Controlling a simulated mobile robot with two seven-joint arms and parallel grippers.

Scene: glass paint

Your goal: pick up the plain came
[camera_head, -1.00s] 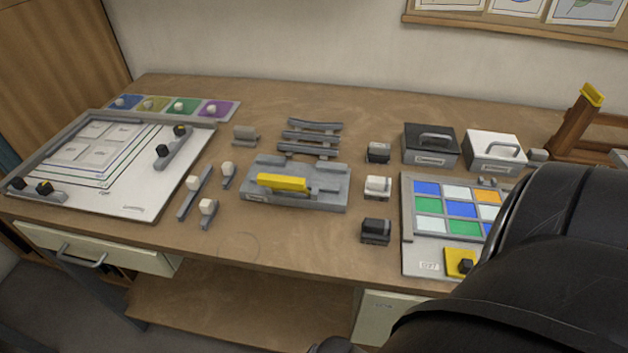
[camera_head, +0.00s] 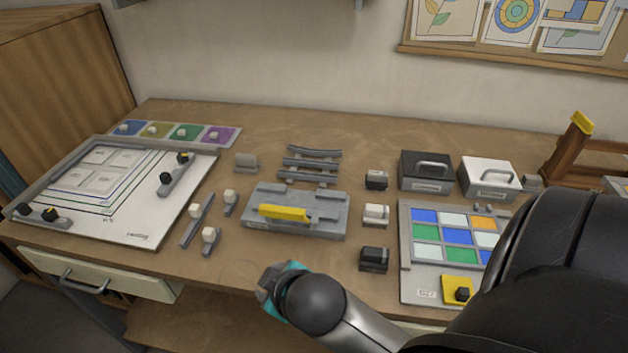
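Several grey came strips lie across a rack (camera_head: 309,163) at the back middle of the table; the top strip (camera_head: 313,149) is slightly bowed. I cannot tell for sure which came is the plain one. Separate grey strips with white knobs, one long (camera_head: 198,222) and two shorter (camera_head: 230,203) (camera_head: 210,240), lie left of the grey fixture (camera_head: 325,224) with its yellow handle (camera_head: 284,213). My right gripper end (camera_head: 268,289), grey and teal, is low at the table's front edge, apart from these things. Its fingers are not clear. My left gripper is out of view.
A white board (camera_head: 140,222) with a grey frame lies at left, colour swatches (camera_head: 186,132) behind it. Small blocks (camera_head: 376,215), two lidded boxes (camera_head: 425,172) (camera_head: 490,180) and a coloured glass panel (camera_head: 427,233) stand right. My black arm covers the lower right.

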